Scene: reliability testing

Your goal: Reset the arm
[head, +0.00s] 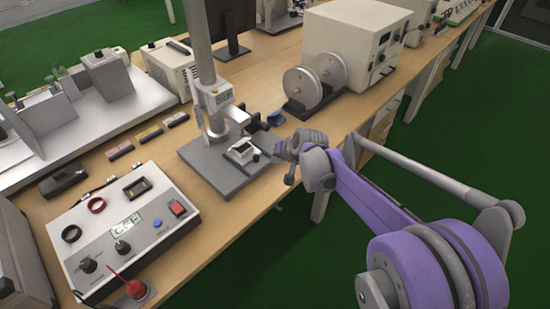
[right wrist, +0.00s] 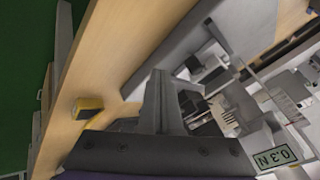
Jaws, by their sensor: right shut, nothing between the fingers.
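My right arm, purple and grey, comes in from the right in the head view and reaches over the table's front edge. Its right gripper (head: 258,127) is small and dark there, beside the grey test stand (head: 205,58), and partly hard to make out. In the right wrist view the gripper's grey fingers (right wrist: 160,78) are together, with nothing between them. A small white block (head: 241,151) sits on the stand's base, close to the gripper. The stand's display (right wrist: 274,157) reads 0.3 N. My left gripper is not in view.
A control box (head: 132,229) with knobs and a red switch is at the front left of the wooden table (head: 232,214). A white machine with two grey wheels (head: 304,88) stands behind the gripper. Green floor (head: 275,262) is open in front of the table.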

